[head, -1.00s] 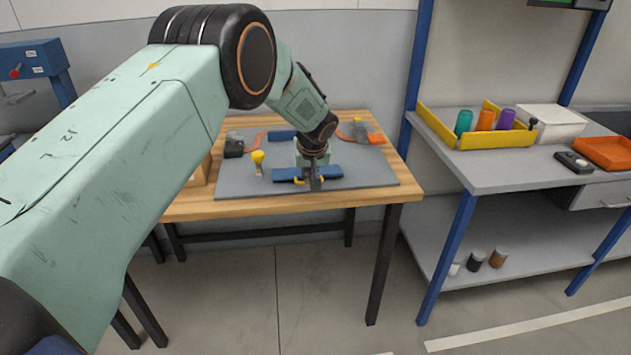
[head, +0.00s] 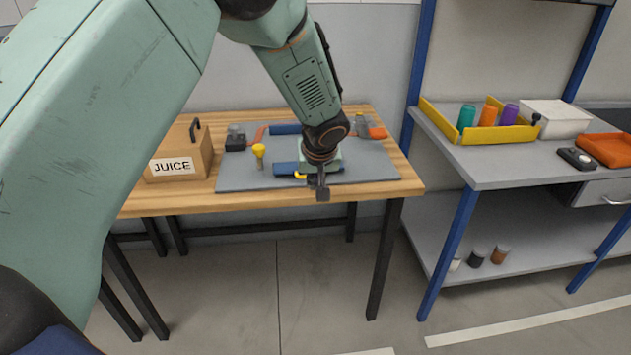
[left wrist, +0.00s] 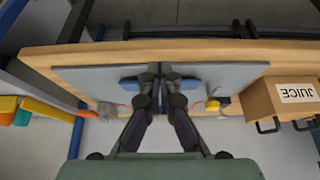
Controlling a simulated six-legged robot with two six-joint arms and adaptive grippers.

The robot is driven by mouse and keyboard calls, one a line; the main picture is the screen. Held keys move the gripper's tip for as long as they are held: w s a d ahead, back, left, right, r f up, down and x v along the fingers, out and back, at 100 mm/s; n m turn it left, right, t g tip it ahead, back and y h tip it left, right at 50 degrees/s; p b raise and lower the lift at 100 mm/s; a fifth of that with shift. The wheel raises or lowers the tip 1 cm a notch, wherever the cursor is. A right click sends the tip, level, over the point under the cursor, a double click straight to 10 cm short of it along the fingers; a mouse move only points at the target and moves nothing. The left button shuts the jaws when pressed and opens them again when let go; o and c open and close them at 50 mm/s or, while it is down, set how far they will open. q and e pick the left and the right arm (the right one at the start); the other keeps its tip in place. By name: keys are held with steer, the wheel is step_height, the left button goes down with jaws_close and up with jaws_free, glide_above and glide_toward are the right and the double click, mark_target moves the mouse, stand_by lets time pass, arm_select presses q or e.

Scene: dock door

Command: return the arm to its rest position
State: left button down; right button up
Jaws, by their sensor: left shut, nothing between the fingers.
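My left arm is pale green and reaches in from the left over a wooden table (head: 360,199). My left gripper (head: 322,192) points down above the front part of the grey board (head: 235,177) on that table. It is shut and empty. In the left wrist view the two dark fingers of the left gripper (left wrist: 158,82) meet over the grey board (left wrist: 225,76). A blue bar (head: 285,168) on the board is partly hidden behind the gripper. My right gripper is not in view.
A box marked JUICE (head: 182,150) stands on the table's left. A yellow-topped piece (head: 259,154) stands on the board. A grey workbench (head: 480,170) at the right holds a yellow bin (head: 495,135) with coloured bottles and an orange tray (head: 605,149). The floor in front is clear.

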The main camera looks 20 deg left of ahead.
arm_select(q)
steer(key=shift+d, duration=0.15)
stand_by(0.4)
steer(key=s+d+f+m+h, duration=0.4)
steer(key=s+d+f+m, duration=0.2)
steer(key=s+f, duration=0.6)
steer(key=s+a+f+g, duration=0.1)
steer(key=s+f, duration=0.2)
steer(key=s, duration=0.7)
steer(key=s+a+f+g+b, duration=0.1)
steer(key=s+f, duration=0.3)
steer(key=s, duration=0.6)
steer(key=s+f+g+y, duration=0.1)
steer(key=s+f+g, duration=0.1)
steer(key=s, duration=0.8)
steer(key=shift+s+a+f+g+b, duration=0.3)
steer(key=shift+a+f+b, duration=0.1)
steer(key=shift+f, duration=0.45)
steer(key=shift+s, duration=0.1)
